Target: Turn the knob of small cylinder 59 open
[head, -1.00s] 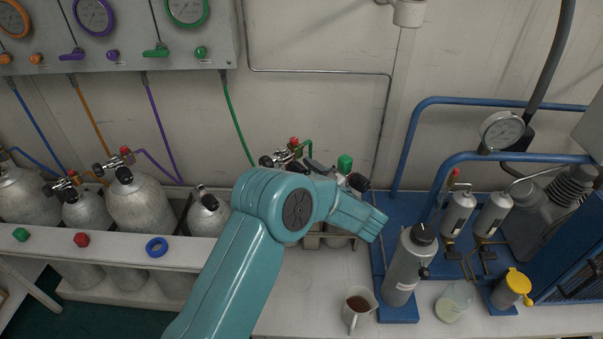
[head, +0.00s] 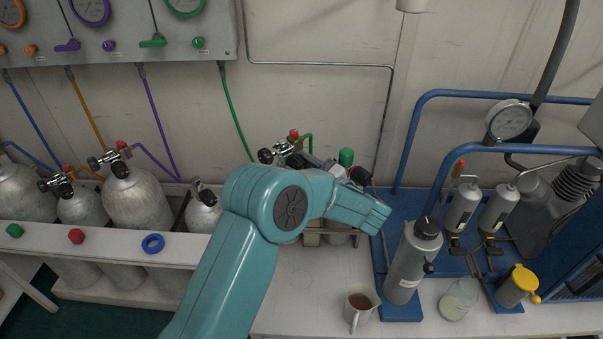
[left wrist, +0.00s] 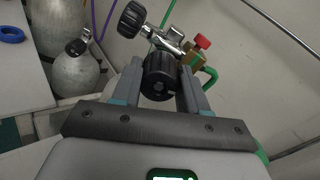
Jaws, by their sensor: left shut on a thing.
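In the left wrist view, my left gripper (left wrist: 158,82) is shut on a black knob (left wrist: 158,68), with a finger on each side of it. Behind the knob is a metal valve with a red cap (left wrist: 203,41), a second black knob (left wrist: 132,18) and a green hose (left wrist: 207,82). In the head view, the same valve's red cap (head: 293,134) shows behind my left arm (head: 290,207). The arm hides most of the cylinder below, and I can read no number 59. My right gripper is in neither view.
Several grey cylinders (head: 138,200) stand in a rack at the left. A mug (head: 359,309), a grey bottle (head: 410,268) and a glass jar (head: 458,298) stand to the right of my arm. A blue compressor frame (head: 430,125) rises behind them.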

